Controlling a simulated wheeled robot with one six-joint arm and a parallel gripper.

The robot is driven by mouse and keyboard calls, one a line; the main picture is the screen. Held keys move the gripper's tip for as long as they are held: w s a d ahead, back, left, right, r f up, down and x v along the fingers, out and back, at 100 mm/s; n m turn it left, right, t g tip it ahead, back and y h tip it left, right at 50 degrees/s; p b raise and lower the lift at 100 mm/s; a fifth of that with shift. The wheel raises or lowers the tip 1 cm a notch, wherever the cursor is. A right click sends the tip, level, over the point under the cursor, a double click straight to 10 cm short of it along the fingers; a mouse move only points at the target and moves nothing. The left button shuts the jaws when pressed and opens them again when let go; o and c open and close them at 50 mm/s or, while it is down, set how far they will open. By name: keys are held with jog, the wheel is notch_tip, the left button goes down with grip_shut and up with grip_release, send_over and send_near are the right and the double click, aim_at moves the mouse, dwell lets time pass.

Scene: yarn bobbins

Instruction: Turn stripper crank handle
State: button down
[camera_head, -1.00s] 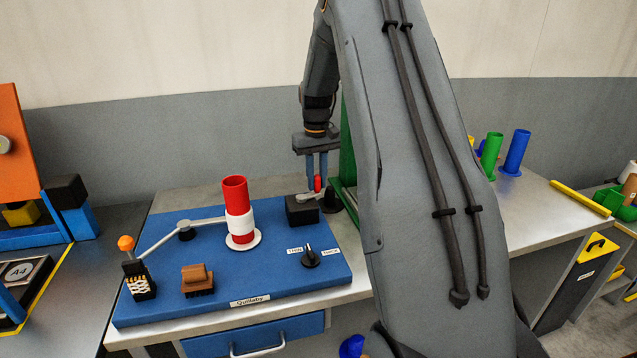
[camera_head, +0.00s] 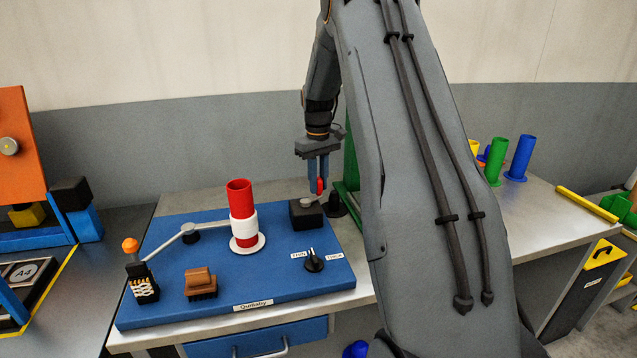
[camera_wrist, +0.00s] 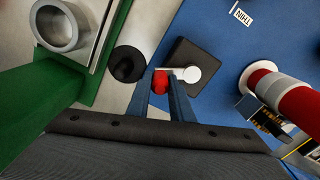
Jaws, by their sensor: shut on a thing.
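The stripper's black box (camera_head: 306,213) stands at the back right of the blue board (camera_head: 270,277). A grey hub (camera_wrist: 193,73) sits on top of it with a short crank arm. The red crank handle (camera_head: 320,186) stands at the arm's end; it also shows in the wrist view (camera_wrist: 161,80). My gripper (camera_head: 318,186) points down from above, its two blue fingers shut on the red handle. In the wrist view the fingertips sit on both sides of the handle, partly hiding it.
A red bobbin with a white band (camera_head: 242,215) stands mid-board. A black dial (camera_head: 314,261), a brown brush (camera_head: 200,283) and an orange-tipped post (camera_head: 131,245) are nearby. A black cone (camera_head: 336,205) and a green frame (camera_wrist: 50,100) stand close to my gripper.

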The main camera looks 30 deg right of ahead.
jog(key=c, duration=1.6)
grip_release()
jog(key=shift+o, duration=0.2)
jog(key=shift+r+b, duration=1.2)
jog(key=shift+r, duration=2.75)
jog(key=s+a+f, duration=0.2)
jog(key=s+a, duration=0.4)
jog(key=a, duration=0.2)
jog(key=s+a+f, duration=0.3)
jog(key=s+a, duration=0.3)
jog(key=a, duration=0.2)
jog(key=s+a+f, duration=0.2)
jog(key=s+a, duration=0.2)
jog(key=s, duration=0.4)
jog(key=s+a+f+m+t, duration=0.1)
jog(key=s+a+f, duration=0.2)
jog(key=s, duration=0.5)
jog(key=shift+a, duration=0.6)
